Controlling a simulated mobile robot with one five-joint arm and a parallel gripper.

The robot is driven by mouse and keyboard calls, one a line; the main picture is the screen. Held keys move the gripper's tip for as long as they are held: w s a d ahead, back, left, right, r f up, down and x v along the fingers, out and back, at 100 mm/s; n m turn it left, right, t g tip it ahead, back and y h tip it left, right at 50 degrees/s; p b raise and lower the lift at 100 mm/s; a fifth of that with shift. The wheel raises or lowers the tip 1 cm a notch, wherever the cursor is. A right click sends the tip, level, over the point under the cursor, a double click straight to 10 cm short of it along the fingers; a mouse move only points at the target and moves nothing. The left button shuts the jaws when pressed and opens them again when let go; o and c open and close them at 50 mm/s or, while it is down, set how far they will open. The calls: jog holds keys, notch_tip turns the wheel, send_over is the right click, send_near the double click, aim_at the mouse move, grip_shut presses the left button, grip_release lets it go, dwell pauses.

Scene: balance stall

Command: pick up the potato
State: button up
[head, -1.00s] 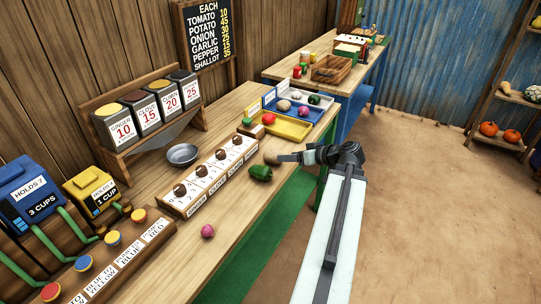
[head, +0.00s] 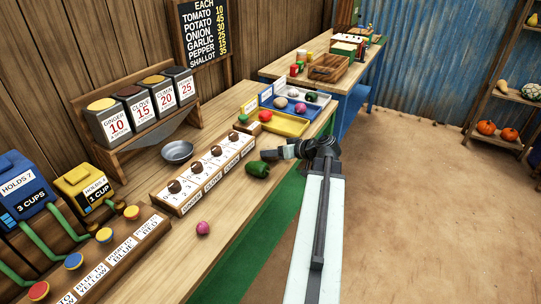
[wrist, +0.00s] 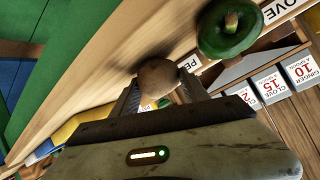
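The potato (wrist: 158,78) is a round brown lump. In the wrist view it sits between the tips of the two spread fingers of my gripper (wrist: 158,92). I cannot tell whether both fingers press on it. In the head view my gripper (head: 271,155) is low over the front edge of the wooden counter, and the fingers largely hide the potato. A green pepper (head: 258,169) lies just in front of the gripper, apart from it; it also shows at the top of the wrist view (wrist: 231,30).
A pink shallot (head: 203,228) lies nearer me on the counter.

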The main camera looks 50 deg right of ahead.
jog(key=c, duration=0.6)
jog(key=shift+o, duration=0.2)
